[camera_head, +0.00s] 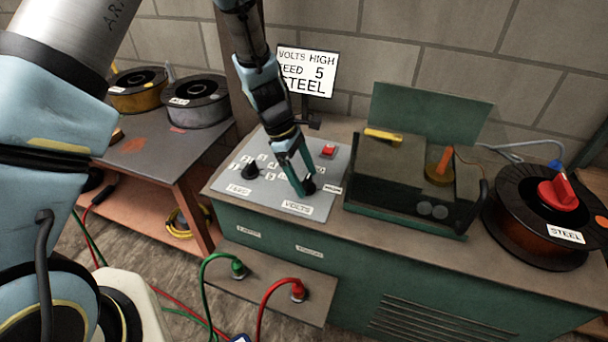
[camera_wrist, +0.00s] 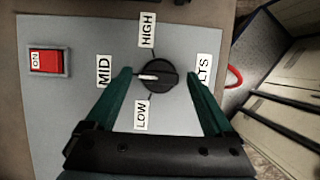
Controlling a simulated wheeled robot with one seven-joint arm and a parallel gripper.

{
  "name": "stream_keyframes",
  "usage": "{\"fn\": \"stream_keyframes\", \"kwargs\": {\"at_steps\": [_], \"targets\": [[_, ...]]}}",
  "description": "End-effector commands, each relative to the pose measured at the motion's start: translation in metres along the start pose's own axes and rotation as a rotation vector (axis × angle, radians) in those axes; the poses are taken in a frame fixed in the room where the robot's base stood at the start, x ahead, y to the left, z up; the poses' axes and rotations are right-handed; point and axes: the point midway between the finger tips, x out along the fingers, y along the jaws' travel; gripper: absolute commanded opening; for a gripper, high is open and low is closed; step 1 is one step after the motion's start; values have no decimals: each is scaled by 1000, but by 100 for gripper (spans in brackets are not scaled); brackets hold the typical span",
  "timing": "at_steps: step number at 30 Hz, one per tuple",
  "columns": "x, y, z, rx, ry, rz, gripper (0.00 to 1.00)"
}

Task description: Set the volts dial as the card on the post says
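The card (camera_head: 306,72) on the post reads "VOLTS HIGH", "FEED 5" (the first letter partly covered) and "STEEL". The black volts dial (camera_wrist: 157,75) sits on the grey panel, with HIGH (camera_wrist: 147,30), MID (camera_wrist: 104,72) and LOW (camera_wrist: 141,114) labels around it. Its white pointer mark points left in the wrist view, toward MID. My gripper (camera_wrist: 158,74) is open, one green finger on each side of the dial, with a gap showing on both sides. In the head view my gripper (camera_head: 303,186) reaches down at the volts dial (camera_head: 310,184) and partly hides it.
A second black dial (camera_head: 250,170) stands on the panel left of my gripper, among number labels. A red ON switch (camera_head: 328,151) is behind. A green-bodied wire feeder box (camera_head: 415,190) and a STEEL spool (camera_head: 548,215) stand to the right. Green and red cables plug in below.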

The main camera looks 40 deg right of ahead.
Motion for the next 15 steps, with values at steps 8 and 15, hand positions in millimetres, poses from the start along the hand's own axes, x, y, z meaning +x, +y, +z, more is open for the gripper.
{"fn": "stream_keyframes", "kwargs": {"at_steps": [8,15], "targets": [[0,0,0,0,0,0,56],[0,0,0,0,0,0,29]]}}
